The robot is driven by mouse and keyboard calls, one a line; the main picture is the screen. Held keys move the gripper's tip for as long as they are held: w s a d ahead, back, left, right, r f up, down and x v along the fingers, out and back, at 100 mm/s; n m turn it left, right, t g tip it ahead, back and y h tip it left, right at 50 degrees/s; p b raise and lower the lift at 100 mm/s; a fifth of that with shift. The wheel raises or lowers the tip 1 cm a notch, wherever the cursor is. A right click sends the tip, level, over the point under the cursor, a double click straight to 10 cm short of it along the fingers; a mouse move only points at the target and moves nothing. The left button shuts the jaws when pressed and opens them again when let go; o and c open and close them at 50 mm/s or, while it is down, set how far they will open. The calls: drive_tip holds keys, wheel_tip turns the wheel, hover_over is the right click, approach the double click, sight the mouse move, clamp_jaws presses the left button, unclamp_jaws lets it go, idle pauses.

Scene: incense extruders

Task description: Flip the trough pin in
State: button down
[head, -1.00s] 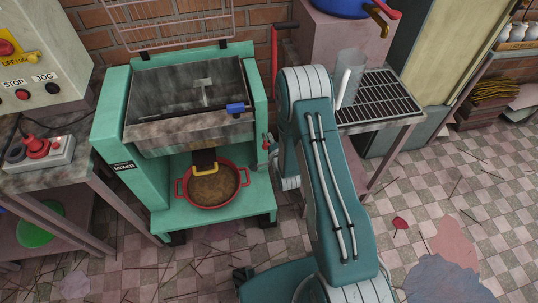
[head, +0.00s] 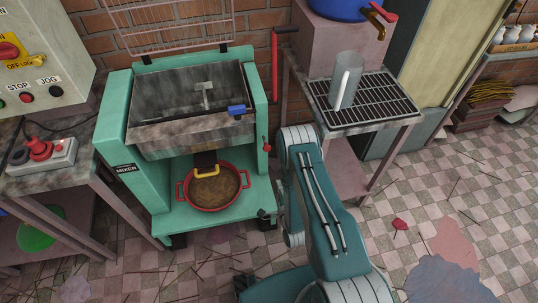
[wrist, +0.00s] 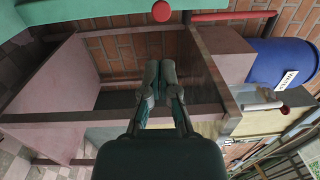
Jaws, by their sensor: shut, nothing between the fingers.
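The green mixer (head: 112,130) stands left of my arm, with its grey trough (head: 150,140) upright in the frame and open at the top. A small red ball knob (head: 267,147), which looks like the trough pin, sticks out on the mixer's right side. It also shows at the top of the wrist view (wrist: 161,11). Whether the pin is in or out I cannot tell. My gripper (head: 266,214) is low beside the mixer's right side, below the knob and apart from it. In the wrist view its fingers (wrist: 158,72) are together and empty.
A red pot (head: 190,205) sits on the mixer's lower shelf. A blue handle (head: 237,109) is on the trough's front rim. A red crank (head: 275,70) rises behind the mixer. A table with a black rack (head: 385,100) and a clear cylinder (head: 345,85) stands to the right.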

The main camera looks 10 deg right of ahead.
sight(268, 150)
drive_tip(key=shift+w, duration=0.1)
drive_tip(key=w, duration=1.4)
drive_tip(key=shift+a+r, duration=0.25)
drive_tip(key=shift+w, duration=2)
drive_tip(key=shift+r, duration=0.1)
